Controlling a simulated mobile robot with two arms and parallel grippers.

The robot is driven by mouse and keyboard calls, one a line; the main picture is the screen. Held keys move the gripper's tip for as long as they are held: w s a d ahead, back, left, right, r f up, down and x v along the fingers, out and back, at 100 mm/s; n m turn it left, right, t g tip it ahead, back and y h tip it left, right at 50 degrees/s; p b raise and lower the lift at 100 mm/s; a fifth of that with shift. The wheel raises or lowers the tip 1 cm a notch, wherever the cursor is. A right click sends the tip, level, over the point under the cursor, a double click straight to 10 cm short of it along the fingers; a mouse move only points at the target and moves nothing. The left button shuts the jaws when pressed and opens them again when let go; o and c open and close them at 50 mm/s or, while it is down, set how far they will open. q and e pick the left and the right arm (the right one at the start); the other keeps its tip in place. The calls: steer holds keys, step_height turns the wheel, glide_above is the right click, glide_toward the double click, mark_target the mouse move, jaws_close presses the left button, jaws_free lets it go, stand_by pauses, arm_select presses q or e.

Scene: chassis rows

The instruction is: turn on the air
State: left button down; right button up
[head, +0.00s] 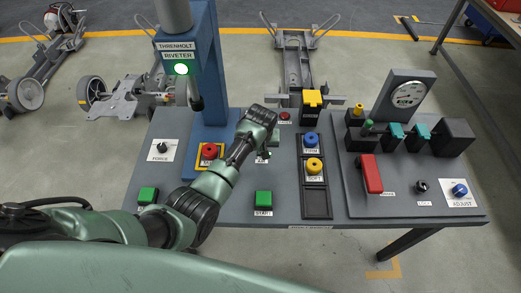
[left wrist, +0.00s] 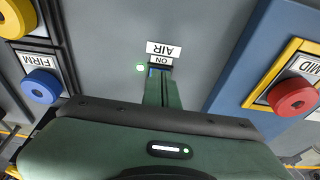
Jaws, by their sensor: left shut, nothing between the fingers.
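The air station is a spot on the grey panel with an AIR label (left wrist: 164,49) and an ON label (left wrist: 161,60), upside down in the left wrist view. In the head view my left gripper (head: 266,152) points down at the middle of the panel. My right gripper is not in view.
A red button (head: 209,152) on a yellow-edged plate is left of the gripper. Blue (head: 310,140) and yellow (head: 314,165) knobs are right of it. Green buttons (head: 263,198) line the front.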

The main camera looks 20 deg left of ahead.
arm_select(q)
steer(key=shift+w+f, duration=0.15)
steer(key=shift+w, duration=0.2)
steer(key=shift+w+a+f, duration=0.1)
steer(key=shift+w+a, duration=0.05)
steer(key=shift+w, duration=0.6)
steer(key=shift+r, duration=0.3)
steer(key=shift+a+r, duration=0.1)
steer(key=shift+r, duration=0.15)
steer(key=p+v, duration=0.4)
steer(key=shift+w+r, duration=0.2)
steer(key=s+b+v, duration=0.1)
steer(key=s+v, duration=0.1)
steer(key=v, duration=0.7)
steer(key=shift+d+f, duration=0.25)
steer(key=shift+d, duration=0.05)
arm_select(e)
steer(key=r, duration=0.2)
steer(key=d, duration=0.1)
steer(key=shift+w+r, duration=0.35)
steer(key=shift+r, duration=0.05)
arm_select(q)
steer(key=shift+w, duration=0.1)
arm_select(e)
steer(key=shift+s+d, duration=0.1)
